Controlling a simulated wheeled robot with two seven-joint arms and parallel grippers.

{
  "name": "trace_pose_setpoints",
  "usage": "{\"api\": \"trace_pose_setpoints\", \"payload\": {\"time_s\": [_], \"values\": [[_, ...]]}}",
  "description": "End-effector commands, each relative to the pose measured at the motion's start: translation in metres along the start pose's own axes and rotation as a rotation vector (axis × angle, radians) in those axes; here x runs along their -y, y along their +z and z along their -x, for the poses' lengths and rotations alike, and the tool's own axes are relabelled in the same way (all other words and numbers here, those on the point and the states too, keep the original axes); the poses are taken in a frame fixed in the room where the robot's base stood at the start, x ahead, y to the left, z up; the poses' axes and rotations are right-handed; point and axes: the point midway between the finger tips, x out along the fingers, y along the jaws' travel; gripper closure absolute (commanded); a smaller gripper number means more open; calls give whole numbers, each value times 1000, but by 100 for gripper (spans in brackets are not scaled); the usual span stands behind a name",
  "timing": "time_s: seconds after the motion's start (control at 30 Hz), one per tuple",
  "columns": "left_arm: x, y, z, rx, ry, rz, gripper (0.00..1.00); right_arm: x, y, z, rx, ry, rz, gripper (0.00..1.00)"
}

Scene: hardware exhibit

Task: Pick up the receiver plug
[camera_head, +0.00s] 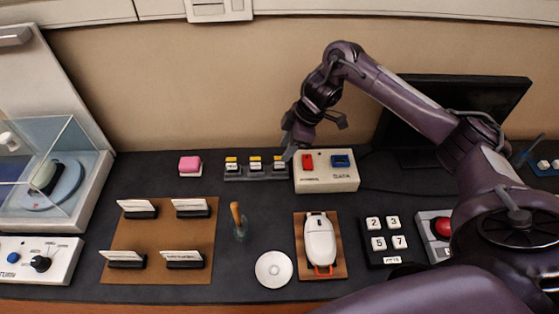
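No object is clearly recognisable as the receiver plug. Several small white blocks with yellow tops and dark markings sit in a dark strip (233,177) at the back middle of the table. My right gripper (314,137) hangs above the right end of this strip and the left part of a cream box (327,184) with a red and a blue switch. Its fingers are spread and nothing shows between them. Whether a fingertip touches the rightmost block cannot be told. My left gripper is out of view.
A pink block (190,166) lies left of the strip. In front are a brown board (160,237) with card holders, a wooden-handled tool (238,221), a white disc (273,269) and a white mouse-shaped device (320,241). A dark monitor (476,93) stands behind my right arm.

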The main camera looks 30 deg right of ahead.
Motion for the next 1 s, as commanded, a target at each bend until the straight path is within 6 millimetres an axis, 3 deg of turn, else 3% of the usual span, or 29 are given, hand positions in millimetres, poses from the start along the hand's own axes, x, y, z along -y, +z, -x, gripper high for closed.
{"api": "trace_pose_setpoints", "payload": {"time_s": [0.3,0.5,0.67,0.93,1.0], "values": [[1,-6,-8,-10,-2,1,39,6,-2,-46,-2,-3,-1,60],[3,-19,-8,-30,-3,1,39,6,-1,-54,0,0,0,60],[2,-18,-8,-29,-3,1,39,5,-1,-54,0,0,1,61],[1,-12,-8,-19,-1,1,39,5,-1,-54,0,1,0,97],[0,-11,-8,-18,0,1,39,5,-1,-53,0,1,0,100]]}}
